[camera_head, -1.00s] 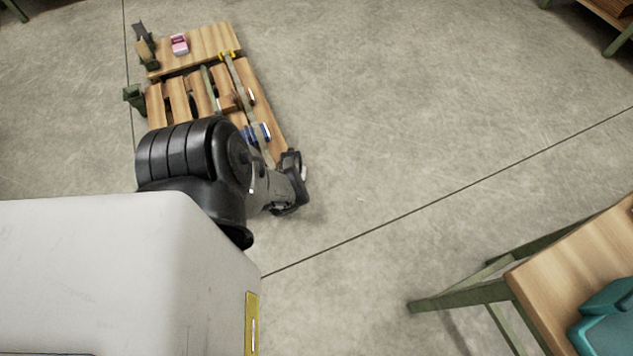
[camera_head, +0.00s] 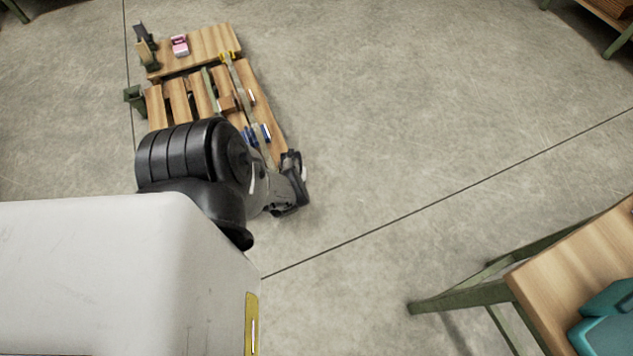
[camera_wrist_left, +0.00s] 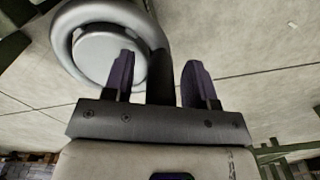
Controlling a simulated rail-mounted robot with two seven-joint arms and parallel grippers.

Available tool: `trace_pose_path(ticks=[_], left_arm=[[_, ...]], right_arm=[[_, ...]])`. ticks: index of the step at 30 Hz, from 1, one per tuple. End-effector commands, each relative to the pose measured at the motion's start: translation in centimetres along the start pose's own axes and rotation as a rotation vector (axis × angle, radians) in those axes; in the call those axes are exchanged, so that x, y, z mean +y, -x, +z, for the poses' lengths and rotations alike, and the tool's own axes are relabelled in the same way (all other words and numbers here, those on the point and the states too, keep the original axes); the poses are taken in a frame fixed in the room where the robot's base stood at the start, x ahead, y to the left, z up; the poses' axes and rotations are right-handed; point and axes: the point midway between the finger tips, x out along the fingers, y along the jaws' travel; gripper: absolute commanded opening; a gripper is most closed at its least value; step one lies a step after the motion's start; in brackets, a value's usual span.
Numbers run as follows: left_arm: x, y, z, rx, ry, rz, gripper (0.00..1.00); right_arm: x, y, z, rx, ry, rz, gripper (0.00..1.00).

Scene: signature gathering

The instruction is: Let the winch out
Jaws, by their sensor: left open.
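A pale grey ring with a round disc inside it, probably part of the winch (camera_wrist_left: 68,28), fills the upper left of the left wrist view. My left gripper (camera_wrist_left: 160,62) has its two dark purple fingers apart. A dark upright bar (camera_wrist_left: 159,45) beside the ring shows between the fingers; I cannot tell whether it touches them. In the head view my left arm reaches down past the wooden bench, and its gripper is not clear there. My right gripper is not in view.
A slatted wooden bench (camera_head: 208,42) carries a pink item (camera_head: 180,45), a long bar with a yellow end (camera_head: 227,56) and blue pieces. Another wooden table (camera_head: 545,279) with a teal object (camera_head: 606,320) stands at lower right. Concrete floor between them is clear.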

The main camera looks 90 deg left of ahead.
Motion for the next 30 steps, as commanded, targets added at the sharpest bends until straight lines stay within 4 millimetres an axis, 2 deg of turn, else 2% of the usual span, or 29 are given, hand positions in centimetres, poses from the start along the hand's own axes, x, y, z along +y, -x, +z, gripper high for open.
trace_pose_path(ticks=[5, 18, 24, 30], left_arm=[[-0.1, 2.4, 0.0, -0.002, 0.0, 0.0, 0.52], [-0.1, 10.2, 0.0, -0.001, 0.0, -0.001, 0.52], [-0.1, 12.5, 0.0, -0.001, 0.001, -0.001, 0.52], [0.0, 13.5, -0.1, 0.001, 0.001, -0.001, 0.52]], right_arm=[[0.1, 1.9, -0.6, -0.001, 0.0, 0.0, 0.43], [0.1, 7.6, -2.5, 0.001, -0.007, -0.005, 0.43], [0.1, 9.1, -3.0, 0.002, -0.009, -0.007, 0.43], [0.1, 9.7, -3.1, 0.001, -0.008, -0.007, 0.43]])
